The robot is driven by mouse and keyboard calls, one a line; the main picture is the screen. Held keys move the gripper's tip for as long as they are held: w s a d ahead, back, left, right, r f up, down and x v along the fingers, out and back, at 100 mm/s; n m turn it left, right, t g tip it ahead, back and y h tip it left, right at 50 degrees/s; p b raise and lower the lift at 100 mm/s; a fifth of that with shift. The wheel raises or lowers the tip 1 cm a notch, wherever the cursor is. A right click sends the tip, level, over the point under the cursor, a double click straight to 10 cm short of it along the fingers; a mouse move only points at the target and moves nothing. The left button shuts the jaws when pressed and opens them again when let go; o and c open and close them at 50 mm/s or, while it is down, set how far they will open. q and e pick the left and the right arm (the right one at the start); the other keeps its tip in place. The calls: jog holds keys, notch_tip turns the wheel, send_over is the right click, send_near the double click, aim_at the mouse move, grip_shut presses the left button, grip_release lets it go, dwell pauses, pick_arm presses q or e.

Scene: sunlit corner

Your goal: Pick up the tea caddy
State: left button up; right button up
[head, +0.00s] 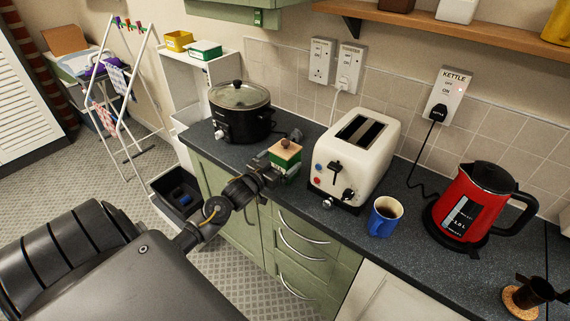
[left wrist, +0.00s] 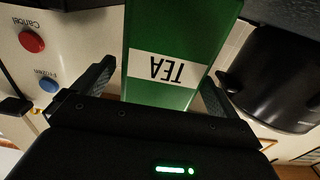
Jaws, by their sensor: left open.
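The tea caddy (head: 284,153) is a green box with a wooden lid and a dark knob. It stands upright on the dark worktop between the slow cooker and the toaster. In the left wrist view its green body (left wrist: 180,30) fills the middle, with a white TEA label upside down. My left gripper (head: 276,163) is at the caddy, its fingers open on either side of it. In the left wrist view the fingers (left wrist: 152,88) show left and right of the caddy. Whether either finger touches it is unclear. My right gripper is not in view.
A cream toaster (head: 345,158) stands close to the right of the caddy. A black slow cooker (head: 241,123) stands to its left. A tiled wall (head: 282,85) is behind.

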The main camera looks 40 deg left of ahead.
aim_at(293, 143)
pick_arm(q)
jog(key=w, duration=0.2)
jog(key=shift+w, duration=0.4)
jog(key=shift+s, duration=0.1)
jog(key=shift+c, duration=0.7)
jog(key=c, duration=1.2)
jog(key=shift+c, duration=0.3)
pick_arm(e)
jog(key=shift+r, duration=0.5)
pick_arm(q)
jog(key=shift+r, duration=0.15)
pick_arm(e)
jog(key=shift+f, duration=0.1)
